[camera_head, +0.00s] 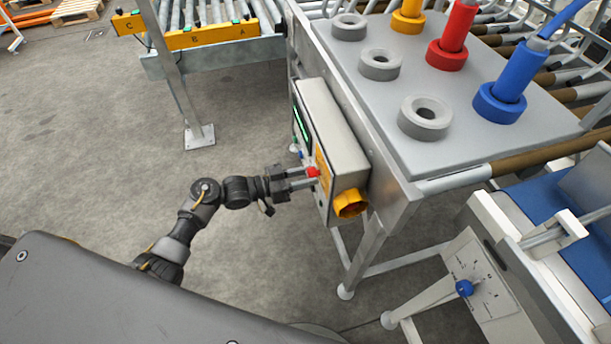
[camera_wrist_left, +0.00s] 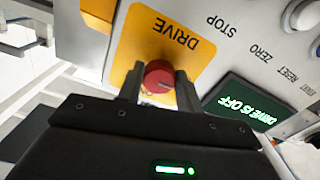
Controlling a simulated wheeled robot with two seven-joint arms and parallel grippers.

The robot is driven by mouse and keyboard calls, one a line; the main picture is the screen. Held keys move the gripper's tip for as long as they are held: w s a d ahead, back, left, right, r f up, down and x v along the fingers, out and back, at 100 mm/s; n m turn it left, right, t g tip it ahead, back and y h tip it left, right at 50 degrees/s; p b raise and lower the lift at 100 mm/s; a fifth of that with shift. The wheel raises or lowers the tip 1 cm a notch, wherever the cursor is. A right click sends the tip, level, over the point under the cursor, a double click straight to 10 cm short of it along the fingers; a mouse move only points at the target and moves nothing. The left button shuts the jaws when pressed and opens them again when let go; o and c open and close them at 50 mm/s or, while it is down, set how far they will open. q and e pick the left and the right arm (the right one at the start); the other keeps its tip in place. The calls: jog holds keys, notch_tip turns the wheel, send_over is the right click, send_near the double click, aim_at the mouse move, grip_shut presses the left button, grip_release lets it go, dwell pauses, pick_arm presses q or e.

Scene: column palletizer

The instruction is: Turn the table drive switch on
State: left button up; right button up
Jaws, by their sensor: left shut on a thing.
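The table drive switch is a round red knob (camera_wrist_left: 158,77) on a yellow plate (camera_wrist_left: 185,25) marked "DRIVE", which appears upside down in the left wrist view. It also shows as a small red spot in the head view (camera_head: 313,172), on the side of a grey control box (camera_head: 338,128). My left gripper (camera_wrist_left: 160,92) is shut on the red knob, one finger on each side. The lit display (camera_wrist_left: 240,108) reads "DRIVE IS OFF". The gripper also shows in the head view (camera_head: 307,179), reaching the box from the left. My right gripper is not in view.
Labels "STOP", "ZERO" and "RESET" lie beside the display. The steel table (camera_head: 365,95) above bears grey rings and coloured posts.

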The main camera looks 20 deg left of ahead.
pick_arm(q)
jog(key=shift+c, duration=0.5)
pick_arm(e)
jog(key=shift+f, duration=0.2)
pick_arm(q)
jog(key=shift+f+m+b, duration=0.15)
jog(key=shift+m+b, duration=0.65)
jog(key=shift+m, duration=0.3)
jog(key=m+b, duration=0.3)
jog(key=m, duration=0.1)
jog(key=shift+w+a, duration=0.1)
jog(key=m+b, duration=0.3)
jog(key=m, duration=0.1)
jog(key=shift+w+r+m+b, duration=0.1)
jog(key=shift+r+m+b, duration=0.05)
jog(key=shift+m+b, duration=1.7)
jog(key=shift+r+m+b, duration=0.1)
jog(key=shift+m+b, duration=1.5)
jog(key=shift+m, duration=0.45)
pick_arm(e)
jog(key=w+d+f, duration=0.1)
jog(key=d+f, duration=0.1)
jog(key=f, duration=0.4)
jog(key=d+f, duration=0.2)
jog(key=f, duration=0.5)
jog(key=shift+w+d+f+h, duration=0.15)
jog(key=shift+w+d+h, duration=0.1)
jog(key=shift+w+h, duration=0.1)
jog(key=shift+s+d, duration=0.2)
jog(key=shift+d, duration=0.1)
